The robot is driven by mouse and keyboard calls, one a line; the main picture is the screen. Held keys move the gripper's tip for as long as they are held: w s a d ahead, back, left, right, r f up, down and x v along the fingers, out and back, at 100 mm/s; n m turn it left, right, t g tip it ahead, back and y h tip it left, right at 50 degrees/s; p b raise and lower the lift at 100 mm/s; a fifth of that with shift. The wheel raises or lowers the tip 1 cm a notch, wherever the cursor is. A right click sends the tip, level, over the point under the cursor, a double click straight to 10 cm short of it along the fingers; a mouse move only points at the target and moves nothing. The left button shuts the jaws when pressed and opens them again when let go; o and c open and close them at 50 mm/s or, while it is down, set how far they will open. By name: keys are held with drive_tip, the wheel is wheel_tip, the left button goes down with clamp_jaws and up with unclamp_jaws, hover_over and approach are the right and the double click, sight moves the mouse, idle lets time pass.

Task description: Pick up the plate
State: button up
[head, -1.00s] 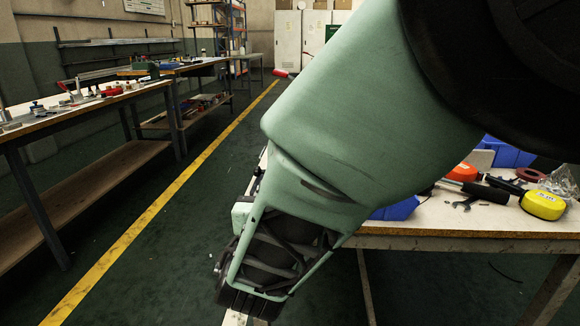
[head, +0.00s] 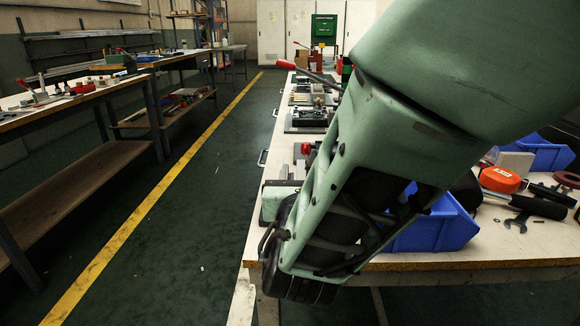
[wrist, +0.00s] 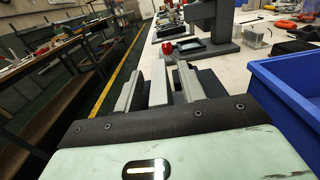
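I cannot tell with certainty which thing is the plate; several dark flat pieces lie under the fixtures on the workbench (head: 257,225). My gripper (wrist: 171,66) points forward over the bench in the wrist view. A red knob (wrist: 167,47) is just beyond the fingertips. A grey press-like stand (wrist: 218,25) with a dark flat base is ahead to the right.
A blue bin (wrist: 283,90) stands close on the right of my gripper; it also shows in the head view (head: 440,230). The aisle with a yellow line (head: 170,190) is free on the left.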

drive_tip(key=shift+w, duration=0.25)
clamp_jaws()
